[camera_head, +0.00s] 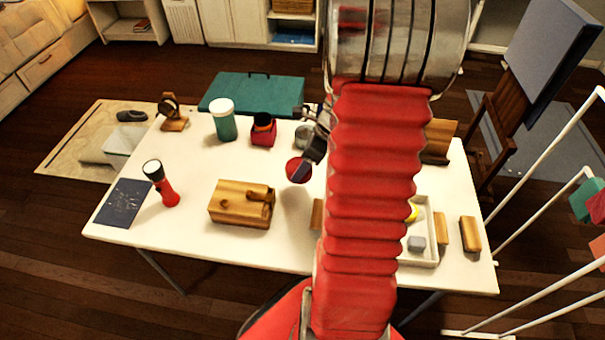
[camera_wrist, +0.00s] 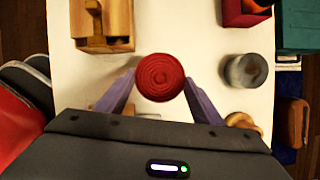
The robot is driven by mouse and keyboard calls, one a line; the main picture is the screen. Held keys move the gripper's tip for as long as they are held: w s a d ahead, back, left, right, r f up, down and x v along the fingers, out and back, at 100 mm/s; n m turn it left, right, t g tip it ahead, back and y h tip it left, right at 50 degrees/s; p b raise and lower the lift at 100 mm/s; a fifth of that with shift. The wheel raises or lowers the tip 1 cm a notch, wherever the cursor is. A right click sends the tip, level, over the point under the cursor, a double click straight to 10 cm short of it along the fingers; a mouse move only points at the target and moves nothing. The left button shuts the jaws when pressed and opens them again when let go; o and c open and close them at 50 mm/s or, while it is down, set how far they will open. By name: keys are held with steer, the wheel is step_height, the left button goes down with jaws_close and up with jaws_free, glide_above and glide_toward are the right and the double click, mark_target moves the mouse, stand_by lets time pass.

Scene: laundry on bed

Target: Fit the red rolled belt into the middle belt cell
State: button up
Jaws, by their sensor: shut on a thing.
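The red rolled belt (camera_head: 298,170) is held above the white table, near its middle. In the wrist view, the belt (camera_wrist: 160,77) shows its round spiral face between the two fingers. My gripper (camera_wrist: 160,82) is shut on it; in the head view its fingers are partly hidden by the belt and my arm. A wooden block with rounded openings (camera_head: 238,205), which may hold the belt cells, stands on the table, left of and nearer than the belt. The block (camera_wrist: 104,38) also shows at the top left of the wrist view. I cannot tell which opening is the middle cell.
A red box (camera_head: 263,133), a green jar with a white lid (camera_head: 223,122) and a grey round tin (camera_wrist: 245,70) stand behind. A pale tray (camera_head: 433,262) is right. Table between block and belt is clear.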

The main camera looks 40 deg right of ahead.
steer(key=shift+r, duration=1.3)
